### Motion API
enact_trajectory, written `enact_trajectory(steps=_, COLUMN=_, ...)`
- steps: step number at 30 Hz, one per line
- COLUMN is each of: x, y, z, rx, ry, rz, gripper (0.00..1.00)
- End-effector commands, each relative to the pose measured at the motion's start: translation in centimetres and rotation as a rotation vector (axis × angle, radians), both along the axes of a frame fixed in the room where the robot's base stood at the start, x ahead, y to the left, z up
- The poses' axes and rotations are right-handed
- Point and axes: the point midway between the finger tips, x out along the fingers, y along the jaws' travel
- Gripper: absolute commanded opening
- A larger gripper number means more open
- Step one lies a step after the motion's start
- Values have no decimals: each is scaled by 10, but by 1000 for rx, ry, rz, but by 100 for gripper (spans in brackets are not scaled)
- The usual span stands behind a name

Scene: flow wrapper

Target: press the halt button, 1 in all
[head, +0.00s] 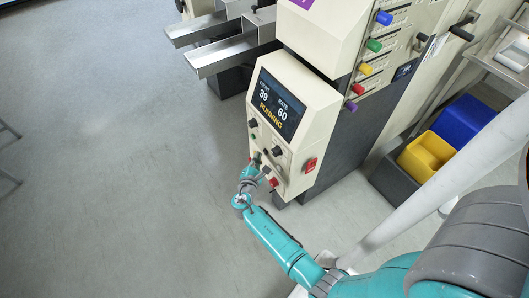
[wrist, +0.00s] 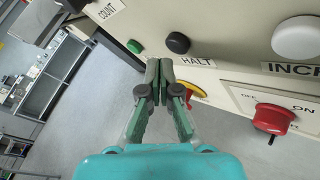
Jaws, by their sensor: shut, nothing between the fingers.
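The control panel (head: 291,147) of the cream machine shows in the head view. In the wrist view, a HALT label (wrist: 197,61) sits between a black round button (wrist: 178,42) and a yellow-based part with red (wrist: 192,90), partly hidden behind my finger. I cannot tell for certain which of them the label names. My gripper (wrist: 158,63) is shut and empty, its tips just below the black button in the picture; contact cannot be told. In the head view my gripper (head: 258,164) is at the lower left of the panel. The display (head: 275,105) reads COUNT 39, RATE 60, RUNNING.
Metal chutes (head: 230,47) jut out above the panel. Yellow (head: 427,153) and blue bins (head: 464,121) stand right.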

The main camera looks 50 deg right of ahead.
Motion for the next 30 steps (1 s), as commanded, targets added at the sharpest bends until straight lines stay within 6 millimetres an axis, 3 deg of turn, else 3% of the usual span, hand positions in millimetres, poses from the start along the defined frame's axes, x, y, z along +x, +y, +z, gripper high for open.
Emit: enact_trajectory(steps=30, x=-3, y=-9, z=0, rx=0, ry=0, rz=-1, gripper=0)
